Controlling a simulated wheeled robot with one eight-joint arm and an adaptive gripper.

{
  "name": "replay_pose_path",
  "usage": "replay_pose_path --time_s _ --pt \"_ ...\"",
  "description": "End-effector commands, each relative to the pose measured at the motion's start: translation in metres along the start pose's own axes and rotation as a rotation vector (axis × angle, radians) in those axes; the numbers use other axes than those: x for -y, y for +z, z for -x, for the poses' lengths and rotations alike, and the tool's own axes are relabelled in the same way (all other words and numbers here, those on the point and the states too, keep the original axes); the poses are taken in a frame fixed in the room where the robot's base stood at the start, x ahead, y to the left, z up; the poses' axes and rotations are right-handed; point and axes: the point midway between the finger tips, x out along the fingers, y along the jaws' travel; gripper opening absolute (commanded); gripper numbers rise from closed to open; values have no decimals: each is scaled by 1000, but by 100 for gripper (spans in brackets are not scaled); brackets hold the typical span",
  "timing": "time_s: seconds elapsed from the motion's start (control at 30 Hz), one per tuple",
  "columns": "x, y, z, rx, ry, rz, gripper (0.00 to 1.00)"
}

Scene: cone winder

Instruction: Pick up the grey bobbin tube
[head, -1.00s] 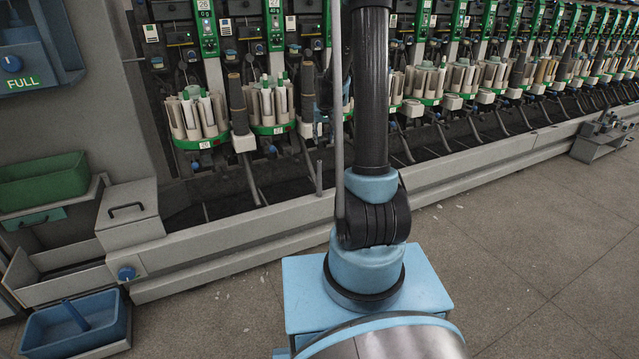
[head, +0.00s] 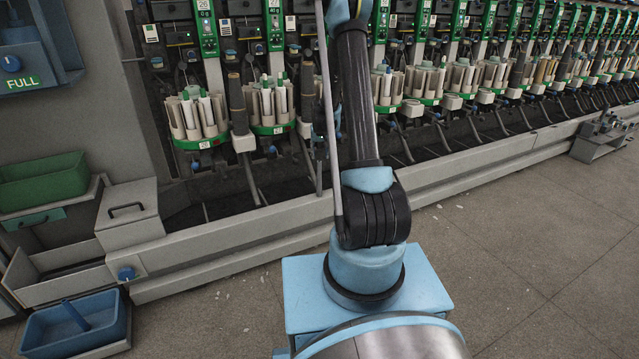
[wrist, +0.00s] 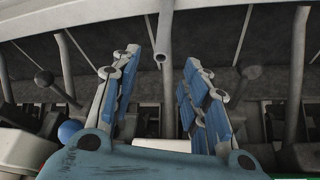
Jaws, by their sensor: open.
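My gripper (wrist: 158,95) is open in the wrist view, its two blue-padded fingers apart with nothing held between them. A grey hollow tube end (wrist: 163,48) shows beyond the fingertips, between them; I cannot tell whether it is the grey bobbin tube or a machine pipe. In the head view, a dark grey-brown tube (head: 237,104) stands upright on the winder, and a similar one (head: 307,90) stands further right, close to my arm. My gripper is not clearly seen in the head view.
Round bobbin magazines (head: 195,118) with pale tubes line the winder. A low grey rail (head: 240,240) runs along its front. A green bin (head: 45,180) and a blue bin (head: 70,325) holding a blue tube are at the left.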

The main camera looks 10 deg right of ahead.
Motion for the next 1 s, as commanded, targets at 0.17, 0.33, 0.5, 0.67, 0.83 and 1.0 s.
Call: replay_pose_path --time_s 0.17,0.33,0.5,0.67,0.83,1.0 --pt "0 0 -23 0 0 0 42" --pt "0 0 -44 0 0 0 42" --pt "0 0 -63 0 0 0 42" --pt "0 0 -72 0 0 0 42" --pt "1 0 -78 0 0 0 42" --pt "2 -2 -96 0 0 0 42"
